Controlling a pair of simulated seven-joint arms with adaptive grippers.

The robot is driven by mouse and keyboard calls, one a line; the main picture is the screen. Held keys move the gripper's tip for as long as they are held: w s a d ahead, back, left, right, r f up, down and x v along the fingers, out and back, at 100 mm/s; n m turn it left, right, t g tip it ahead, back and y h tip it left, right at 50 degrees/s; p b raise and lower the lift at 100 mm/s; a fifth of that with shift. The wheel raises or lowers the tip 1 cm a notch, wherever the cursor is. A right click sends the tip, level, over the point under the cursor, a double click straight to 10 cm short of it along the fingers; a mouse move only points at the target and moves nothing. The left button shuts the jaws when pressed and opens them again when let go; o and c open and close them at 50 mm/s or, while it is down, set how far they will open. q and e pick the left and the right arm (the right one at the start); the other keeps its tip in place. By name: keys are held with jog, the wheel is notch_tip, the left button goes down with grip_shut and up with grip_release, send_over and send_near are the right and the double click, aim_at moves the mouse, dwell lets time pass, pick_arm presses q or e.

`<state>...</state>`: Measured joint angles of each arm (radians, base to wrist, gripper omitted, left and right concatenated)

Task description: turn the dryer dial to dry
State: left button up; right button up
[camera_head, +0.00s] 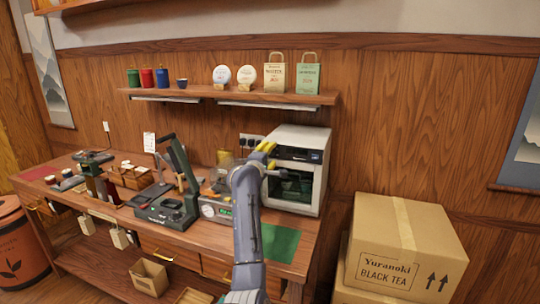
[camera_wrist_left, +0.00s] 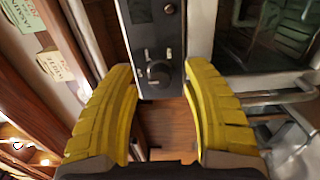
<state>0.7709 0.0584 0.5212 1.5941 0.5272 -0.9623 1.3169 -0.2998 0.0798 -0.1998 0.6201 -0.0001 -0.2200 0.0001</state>
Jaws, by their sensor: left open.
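The dryer (camera_head: 300,170) is a white box with a dark glass door on the right part of the workbench. My left gripper (camera_head: 267,155), with yellow fingers, is at its front, and the arm covers part of the machine. In the left wrist view the dark control panel (camera_wrist_left: 147,45) carries a round black dial (camera_wrist_left: 158,75) with a pale mark. A second knob (camera_wrist_left: 169,9) is at the top edge of that view. The left gripper (camera_wrist_left: 158,72) is open, its fingers on either side of the dial with gaps visible. The dial's setting labels are too small to read.
A green mat (camera_head: 280,243) lies on the workbench before the dryer. A dark press (camera_head: 170,205) stands to the left. A shelf (camera_head: 230,97) with canisters and bags hangs above. Cardboard boxes (camera_head: 405,245) stand at the right. The door handle (camera_wrist_left: 275,95) is close to the right finger.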

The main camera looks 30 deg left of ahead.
pick_arm(q)
jog(key=shift+w, duration=0.15)
grip_shut()
dwell(0.4)
